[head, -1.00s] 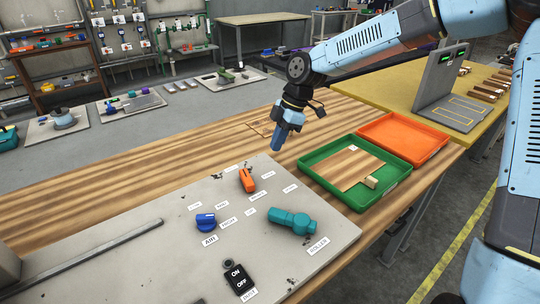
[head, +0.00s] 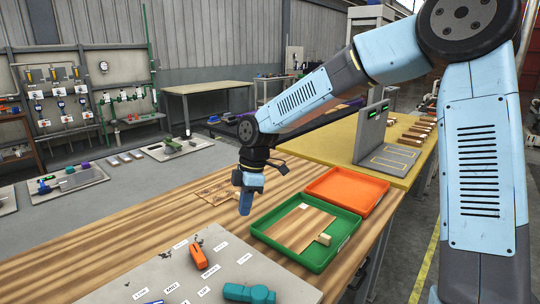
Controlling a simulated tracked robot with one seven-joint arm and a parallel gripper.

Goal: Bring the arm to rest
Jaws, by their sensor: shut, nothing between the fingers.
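My gripper (head: 244,203) is at the end of my light blue arm, pointing down above the wooden bench (head: 130,235). Its fingers are shut with nothing between them. It hangs to the left of the green tray (head: 262,236) and appears clear of it. My arm reaches in from the right of the view, bent at a high joint.
An orange tray (head: 347,190) stands behind the green one. A grey panel (head: 150,283) with an orange handle (head: 198,256) and a teal handle (head: 248,293) lies in front. A grey upright device (head: 371,132) stands on the yellow table (head: 335,160).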

